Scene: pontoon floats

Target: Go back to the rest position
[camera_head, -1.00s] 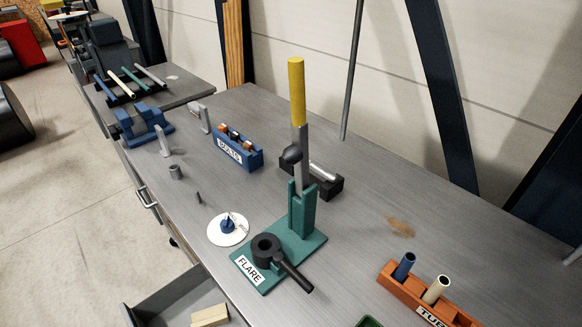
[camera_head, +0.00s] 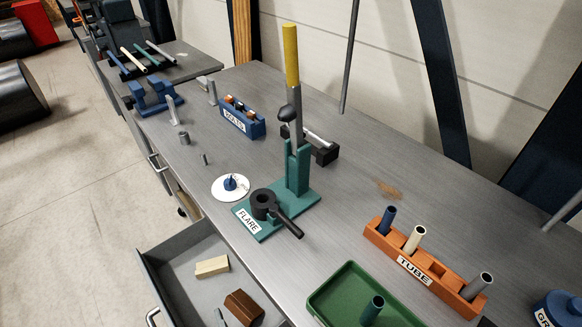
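My gripper is not in view, and none of my arm can be made out for sure. The workbench (camera_head: 330,230) fills the middle of the head view. On it stands a green flare press (camera_head: 298,170) with an upright yellow-handled lever (camera_head: 291,55). A black ring clamp with a handle (camera_head: 264,204) sits on its base. A white disc (camera_head: 231,195) with a blue knob lies to its left.
An orange tube rack (camera_head: 375,238) holds several tubes. A green tray (camera_head: 340,283) with a dark green tube lies at the front. An open drawer (camera_head: 165,275) juts out at lower left with wooden blocks inside. A blue bolts holder (camera_head: 257,130) stands farther back.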

